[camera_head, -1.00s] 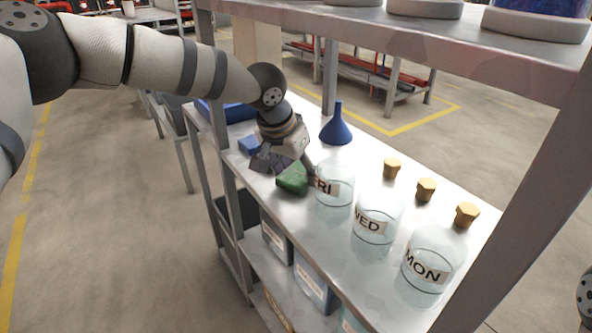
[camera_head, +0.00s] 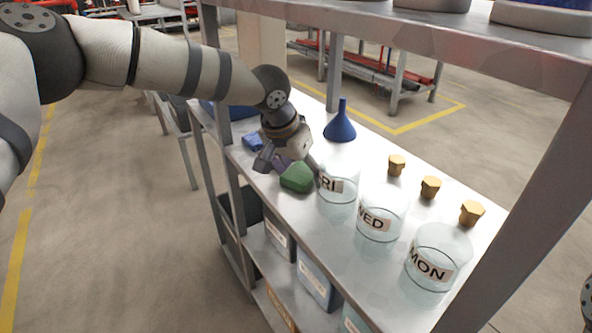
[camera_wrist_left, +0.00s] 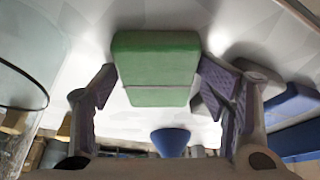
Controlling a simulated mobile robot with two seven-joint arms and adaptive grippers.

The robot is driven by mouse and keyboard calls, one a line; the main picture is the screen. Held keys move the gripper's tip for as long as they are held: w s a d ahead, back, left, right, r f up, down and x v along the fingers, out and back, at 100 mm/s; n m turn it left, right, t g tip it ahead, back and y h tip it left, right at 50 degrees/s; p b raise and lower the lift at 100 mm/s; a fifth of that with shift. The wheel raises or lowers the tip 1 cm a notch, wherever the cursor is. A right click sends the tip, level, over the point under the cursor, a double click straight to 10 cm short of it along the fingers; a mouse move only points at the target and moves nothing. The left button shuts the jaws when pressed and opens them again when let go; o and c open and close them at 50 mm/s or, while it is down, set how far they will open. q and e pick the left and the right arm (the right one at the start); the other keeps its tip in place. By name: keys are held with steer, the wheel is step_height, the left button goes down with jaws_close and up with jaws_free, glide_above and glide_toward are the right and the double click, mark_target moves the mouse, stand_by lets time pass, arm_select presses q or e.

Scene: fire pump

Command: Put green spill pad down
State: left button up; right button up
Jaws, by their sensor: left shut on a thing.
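The green spill pad (camera_head: 297,178) is a small green block near the front edge of the metal shelf (camera_head: 300,215), just left of the FRI jar. It also shows in the left wrist view (camera_wrist_left: 155,70), between the fingertips. My left gripper (camera_head: 285,165) is shut on the pad, with a finger at each side of it. The pad is at the shelf surface or very close above it; I cannot tell whether it rests there. My right gripper is not in view.
Glass jars labelled FRI (camera_head: 338,195), WED (camera_head: 378,222) and MON (camera_head: 436,262) stand right of the pad. Gold stoppers (camera_head: 430,187) and a blue funnel (camera_head: 340,125) are behind. A blue block (camera_head: 253,142) lies to the left. An upper shelf (camera_head: 430,40) overhangs.

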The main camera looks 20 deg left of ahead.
mark_target(294, 178)
arm_select(q)
steer(key=v, duration=0.6)
steer(key=shift+w+d+r+p, duration=0.1)
steer(key=shift+r+p, duration=0.1)
steer(key=shift+p, duration=0.2)
steer(key=s+a+p, duration=0.2)
steer(key=s+a, duration=0.1)
steer(key=s, duration=0.8)
steer(key=s+a+f+n+g+y, duration=0.1)
steer(key=s+f+y, duration=0.1)
steer(key=s+f, duration=0.75)
steer(key=s+a+f+n+g+y, duration=0.1)
steer(key=s+f, duration=0.5)
steer(key=f, duration=0.6)
steer(key=s+f+g, duration=0.2)
steer(key=s, duration=0.9)
steer(key=s+f+n+g+h, duration=0.1)
steer(key=s+f+g, duration=0.2)
steer(key=s, duration=0.9)
steer(key=shift+d+n+h, duration=0.2)
steer(key=shift+n+h, duration=0.1)
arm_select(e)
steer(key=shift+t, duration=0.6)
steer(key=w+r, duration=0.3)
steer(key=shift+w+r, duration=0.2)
